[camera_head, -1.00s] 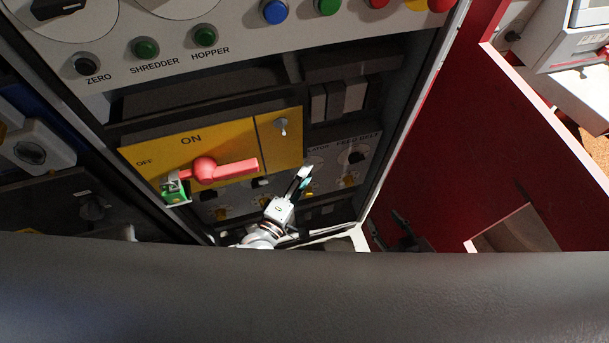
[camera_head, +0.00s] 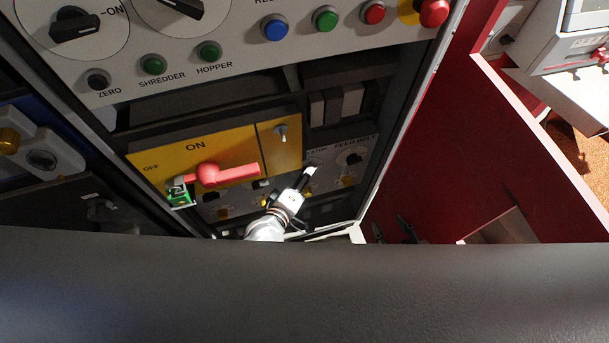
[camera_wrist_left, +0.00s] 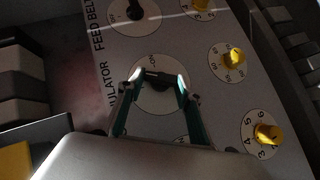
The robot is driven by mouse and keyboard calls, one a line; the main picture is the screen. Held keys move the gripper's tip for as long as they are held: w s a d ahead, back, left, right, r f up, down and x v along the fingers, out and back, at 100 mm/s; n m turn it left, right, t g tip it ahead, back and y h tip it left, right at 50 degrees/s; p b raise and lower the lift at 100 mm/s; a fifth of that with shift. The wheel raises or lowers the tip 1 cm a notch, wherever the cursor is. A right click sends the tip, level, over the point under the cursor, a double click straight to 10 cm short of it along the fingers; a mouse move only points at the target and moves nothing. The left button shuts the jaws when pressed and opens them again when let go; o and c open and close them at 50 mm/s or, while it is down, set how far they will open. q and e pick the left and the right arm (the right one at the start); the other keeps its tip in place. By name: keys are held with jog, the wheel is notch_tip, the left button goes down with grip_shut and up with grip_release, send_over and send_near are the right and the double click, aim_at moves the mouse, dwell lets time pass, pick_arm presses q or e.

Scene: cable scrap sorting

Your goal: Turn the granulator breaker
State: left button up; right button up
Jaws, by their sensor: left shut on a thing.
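The granulator breaker is a black knob (camera_wrist_left: 160,77) on a round white dial in the left wrist view. The word beside it is partly cut off and reads "ULATOR". My left gripper (camera_wrist_left: 158,82) has its two teal-lined fingers on either side of this knob, shut on it. In the head view my left gripper (camera_head: 309,176) reaches the grey panel below and right of the yellow plate and hides the knob. My right gripper (camera_head: 392,231) shows as two dark fingers apart, low in front of the red door, with nothing visible between them.
A red handle (camera_head: 228,174) on the yellow plate (camera_head: 220,145) lies close left of my left gripper. The feed belt knob (camera_head: 353,159) and several yellow knobs, one here (camera_wrist_left: 234,58), surround the dial. The red door (camera_head: 440,160) stands at right.

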pick_arm(q)
jog(key=shift+d, duration=0.1)
jog(key=o, duration=1.1)
jog(key=v, duration=1.2)
